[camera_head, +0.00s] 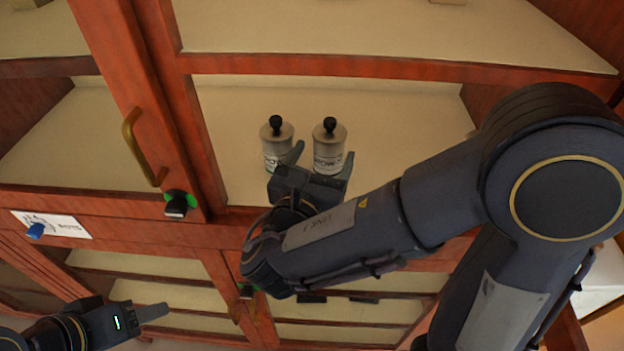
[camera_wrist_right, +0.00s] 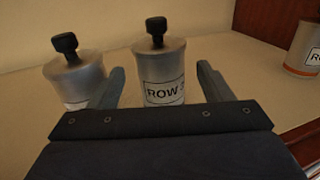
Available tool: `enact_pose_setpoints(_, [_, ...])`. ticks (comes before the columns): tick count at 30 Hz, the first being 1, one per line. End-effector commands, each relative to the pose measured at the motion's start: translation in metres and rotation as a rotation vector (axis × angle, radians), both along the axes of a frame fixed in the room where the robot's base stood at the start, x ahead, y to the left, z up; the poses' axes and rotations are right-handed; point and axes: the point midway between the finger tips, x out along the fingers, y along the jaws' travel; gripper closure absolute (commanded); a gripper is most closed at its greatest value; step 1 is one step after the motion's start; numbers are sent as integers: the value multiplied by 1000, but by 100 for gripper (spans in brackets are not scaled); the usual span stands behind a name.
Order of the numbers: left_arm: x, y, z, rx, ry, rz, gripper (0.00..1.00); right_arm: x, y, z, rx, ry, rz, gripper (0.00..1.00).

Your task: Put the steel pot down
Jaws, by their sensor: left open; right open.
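Two grey steel pots with black knobs stand upright on the middle cabinet shelf in the head view: a left one (camera_head: 277,143) and a right one (camera_head: 329,143). My right gripper (camera_head: 322,153) is open around the right pot, its fingers on either side. In the right wrist view this pot (camera_wrist_right: 160,72) stands between the open fingers, with a label reading "ROW"; I cannot tell whether they touch it. The other pot (camera_wrist_right: 75,78) is just left of the left finger. My left gripper (camera_head: 152,311) is open and empty at the lower left, away from the pots.
A further canister with an orange base (camera_wrist_right: 304,50) stands at the right in the right wrist view. A wooden upright with a brass handle (camera_head: 143,147) is left of the pots. The shelf (camera_head: 400,130) is clear around and behind the pots.

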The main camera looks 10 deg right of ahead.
Motion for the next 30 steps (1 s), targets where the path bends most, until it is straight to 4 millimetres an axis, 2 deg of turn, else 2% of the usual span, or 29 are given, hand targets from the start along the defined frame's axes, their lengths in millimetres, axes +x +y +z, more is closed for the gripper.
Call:
enact_pose_setpoints(3, [0,0,-5,0,0,0,49,-23,15,-1,0,-1,6,27])
enact_pose_setpoints(10, [0,0,-8,0,0,0,49,-50,31,-1,-1,-1,3,27])
enact_pose_setpoints(15, [0,0,-8,0,0,0,49,-56,33,0,-1,1,-1,27])
enact_pose_setpoints(30, [0,0,-8,0,0,0,49,-56,33,0,-1,1,-1,27])
